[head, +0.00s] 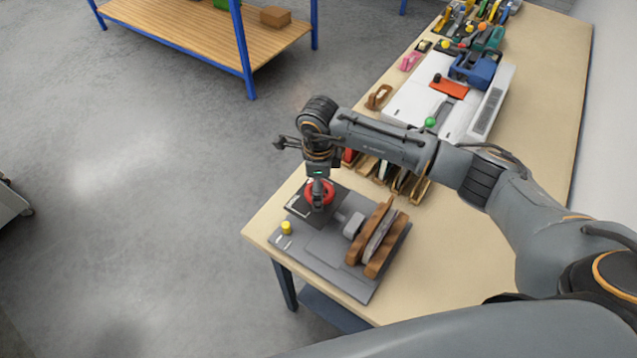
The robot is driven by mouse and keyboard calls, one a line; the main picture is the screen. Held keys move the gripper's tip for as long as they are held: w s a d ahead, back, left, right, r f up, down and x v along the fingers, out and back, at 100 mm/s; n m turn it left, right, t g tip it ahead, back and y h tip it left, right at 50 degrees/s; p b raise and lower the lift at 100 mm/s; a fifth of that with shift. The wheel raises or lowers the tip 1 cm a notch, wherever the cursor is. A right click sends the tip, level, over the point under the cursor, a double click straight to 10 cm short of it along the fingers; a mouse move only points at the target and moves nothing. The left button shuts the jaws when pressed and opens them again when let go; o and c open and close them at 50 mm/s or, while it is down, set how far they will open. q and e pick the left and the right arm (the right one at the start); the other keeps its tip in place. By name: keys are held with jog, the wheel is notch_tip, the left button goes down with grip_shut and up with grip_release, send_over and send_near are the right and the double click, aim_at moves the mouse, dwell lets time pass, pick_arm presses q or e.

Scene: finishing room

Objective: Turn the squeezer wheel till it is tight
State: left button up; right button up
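The squeezer is a grey plate (325,262) lying at the near left corner of the bench, with two brown wooden jaws (382,222) around a grey flat piece (378,240). Its red wheel (329,187) sits over a dark square plate to the left of the jaws, joined to them by a shaft with a grey block (353,224). My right gripper (318,203) points down over the red wheel and hides its middle. Whether its fingers are closed on the wheel cannot be made out. My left gripper is not in view.
A yellow knob (286,228) stands on the squeezer plate's left corner. Behind my arm, the bench (545,75) holds a white machine (410,103), a blue tool (474,70) and several small tools. A blue-framed shelf (243,50) stands across open floor.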

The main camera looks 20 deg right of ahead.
jog(key=c, duration=1.2)
jog(key=shift+o, duration=0.2)
jog(key=o, duration=1.2)
jog(key=shift+c, duration=0.2)
notch_tip(320, 180, up, 12)
jog(key=shift+f, duration=0.1)
